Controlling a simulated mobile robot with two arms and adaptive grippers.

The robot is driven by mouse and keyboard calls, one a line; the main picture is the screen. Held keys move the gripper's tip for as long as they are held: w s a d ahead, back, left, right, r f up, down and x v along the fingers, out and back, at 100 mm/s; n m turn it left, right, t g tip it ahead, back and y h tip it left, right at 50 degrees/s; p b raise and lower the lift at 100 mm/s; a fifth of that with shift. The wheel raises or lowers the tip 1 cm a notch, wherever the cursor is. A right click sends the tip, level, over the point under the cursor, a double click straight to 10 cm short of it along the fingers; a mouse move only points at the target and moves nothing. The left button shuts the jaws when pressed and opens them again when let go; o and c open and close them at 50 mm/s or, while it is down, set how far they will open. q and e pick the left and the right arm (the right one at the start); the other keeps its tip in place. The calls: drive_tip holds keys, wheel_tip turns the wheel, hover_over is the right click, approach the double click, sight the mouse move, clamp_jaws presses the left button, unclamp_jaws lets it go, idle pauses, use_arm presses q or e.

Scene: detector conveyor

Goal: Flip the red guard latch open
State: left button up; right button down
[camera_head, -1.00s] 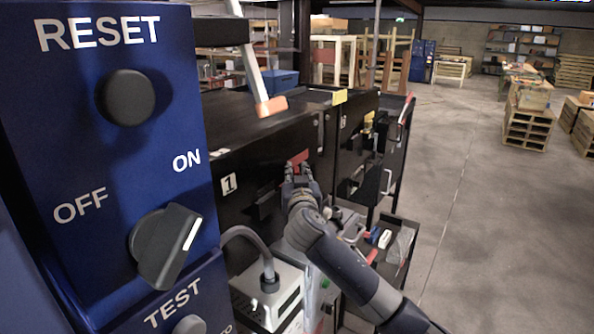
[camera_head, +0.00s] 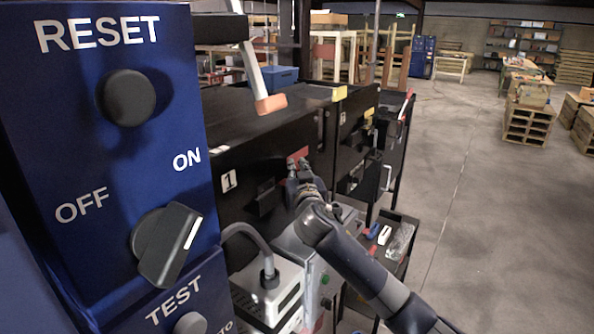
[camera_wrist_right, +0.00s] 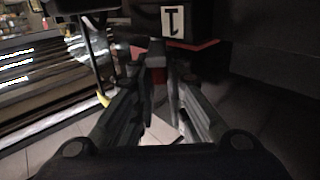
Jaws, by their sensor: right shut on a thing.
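The red guard latch (camera_head: 299,154) is on the front of the black cabinet marked 1, right of the label. My right gripper (camera_head: 299,166) is at the latch, its fingers shut on it from the near side. In the right wrist view the fingers (camera_wrist_right: 158,78) reach in below the label 1, and red parts of the latch (camera_wrist_right: 206,47) show beside a dark block. The fingers partly hide the latch, and its exact angle is hard to tell. My left gripper is not in view.
A blue panel (camera_head: 165,60) with a RESET button and an ON/OFF knob stands close at the left. A grey box (camera_head: 262,290) with a cable is below. A cart (camera_head: 400,225) with small items stands right of my arm.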

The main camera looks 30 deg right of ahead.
drive_tip(key=shift+s+d+r+n+t+y+p, duration=0.15)
drive_tip(key=shift+d+n+t+y+p, duration=0.2)
drive_tip(key=shift+n+y, duration=0.4)
drive_tip(key=shift+d+n+y+p, duration=0.35)
drive_tip(key=shift+n+y+p, duration=0.95)
drive_tip(key=shift+y, duration=0.75)
drive_tip(key=shift+d+n+y+p, duration=0.4)
drive_tip(key=shift+n+y+p, duration=0.9)
drive_tip(key=shift+y, duration=0.75)
drive_tip(key=shift+d+n+y+p, duration=0.35)
drive_tip(key=shift+n+y+p, duration=0.9)
drive_tip(key=shift+y, duration=1.2)
drive_tip(key=c, duration=1.9)
unclamp_jaws()
